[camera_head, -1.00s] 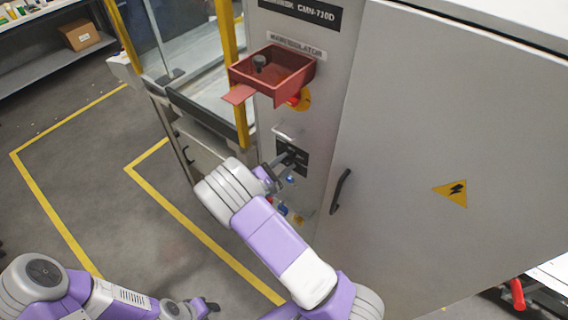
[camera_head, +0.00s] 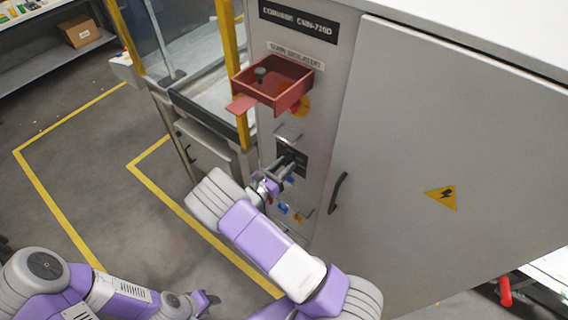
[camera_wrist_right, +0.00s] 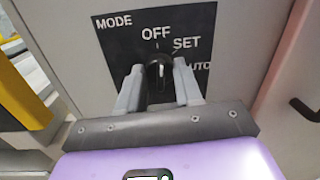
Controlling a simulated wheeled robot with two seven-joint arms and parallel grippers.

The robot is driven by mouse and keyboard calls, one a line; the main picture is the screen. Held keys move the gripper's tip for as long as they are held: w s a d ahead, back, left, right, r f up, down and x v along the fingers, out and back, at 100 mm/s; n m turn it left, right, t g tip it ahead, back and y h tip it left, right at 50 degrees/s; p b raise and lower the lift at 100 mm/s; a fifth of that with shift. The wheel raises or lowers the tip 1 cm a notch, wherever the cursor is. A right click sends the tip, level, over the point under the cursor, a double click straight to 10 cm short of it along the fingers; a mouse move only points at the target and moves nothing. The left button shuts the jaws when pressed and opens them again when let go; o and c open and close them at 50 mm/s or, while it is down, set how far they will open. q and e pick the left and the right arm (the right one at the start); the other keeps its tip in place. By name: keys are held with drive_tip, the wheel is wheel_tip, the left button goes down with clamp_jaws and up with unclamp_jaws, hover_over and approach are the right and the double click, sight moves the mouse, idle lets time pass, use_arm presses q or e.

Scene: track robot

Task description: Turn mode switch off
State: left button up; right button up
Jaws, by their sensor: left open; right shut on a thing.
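The mode switch (camera_wrist_right: 158,74) is a dark knob on a black plate (camera_wrist_right: 120,42) marked MODE, OFF, SET and AUTO. In the right wrist view the knob stands upright below the word OFF, with a pale mark on it; its exact pointing is partly hidden by the fingers. My right gripper (camera_wrist_right: 158,88) is shut on the knob, one finger on each side. In the head view the right gripper (camera_head: 284,168) reaches the plate on the cabinet front and hides the knob. My left gripper (camera_head: 210,300) is open and empty, low over the floor, away from the cabinet.
The grey cabinet (camera_head: 420,130) has a red open box (camera_head: 273,82) above the switch and a dark door handle (camera_head: 338,192) to its right. Blue and other small controls (camera_head: 290,212) sit below. A yellow post (camera_head: 232,70) stands left; the floor there is open.

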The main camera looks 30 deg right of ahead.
drive_tip(key=shift+n, duration=0.7)
drive_tip(key=o, duration=1)
drive_tip(key=shift+o, duration=0.2)
drive_tip(key=shift+a, duration=0.1)
drive_tip(key=v, duration=0.7)
drive_tip(key=shift+a, duration=0.2)
drive_tip(key=shift+s+f, duration=0.1)
